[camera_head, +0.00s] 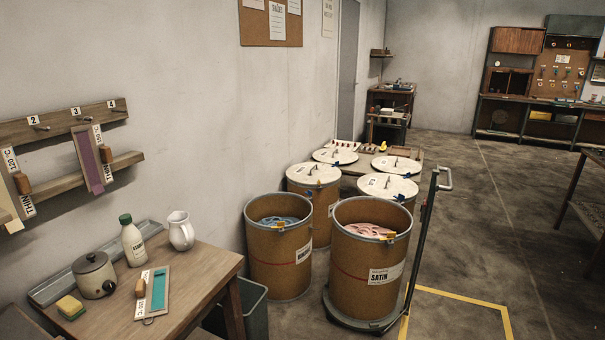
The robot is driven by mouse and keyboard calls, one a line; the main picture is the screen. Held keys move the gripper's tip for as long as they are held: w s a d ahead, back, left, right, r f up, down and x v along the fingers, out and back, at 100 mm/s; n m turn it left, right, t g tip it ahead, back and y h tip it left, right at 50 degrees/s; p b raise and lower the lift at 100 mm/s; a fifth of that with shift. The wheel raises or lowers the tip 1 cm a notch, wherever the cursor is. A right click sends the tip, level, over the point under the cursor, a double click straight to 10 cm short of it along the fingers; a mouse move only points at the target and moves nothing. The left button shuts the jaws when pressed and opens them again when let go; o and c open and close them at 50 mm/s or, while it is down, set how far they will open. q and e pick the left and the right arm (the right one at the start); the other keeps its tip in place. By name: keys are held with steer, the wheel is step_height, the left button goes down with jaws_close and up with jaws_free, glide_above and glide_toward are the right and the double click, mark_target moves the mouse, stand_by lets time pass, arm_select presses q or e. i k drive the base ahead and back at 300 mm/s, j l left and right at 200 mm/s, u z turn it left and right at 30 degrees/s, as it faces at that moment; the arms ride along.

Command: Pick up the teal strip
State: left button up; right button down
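The teal strip (159,289) is a narrow flat band. It lies on a pale board or card (150,295) with a printed label, on the wooden table (205,290) at the lower left. A small brown wooden knob or block (140,288) sits beside the strip on the same board. A thin wire loop shows at the board's near end. Neither of my grippers is in view.
Around the board stand a white bottle (132,243), a white jug (181,232), a lidded pot (94,275) and a yellow sponge (70,306). A wall rack (70,122) holds a purple strip (88,160). Drums, one labelled SATIN (367,265), stand right of the table.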

mark_target(151, 291)
steer(key=u, duration=0.7)
steer(key=i+l, duration=0.05)
steer(key=l, duration=0.05)
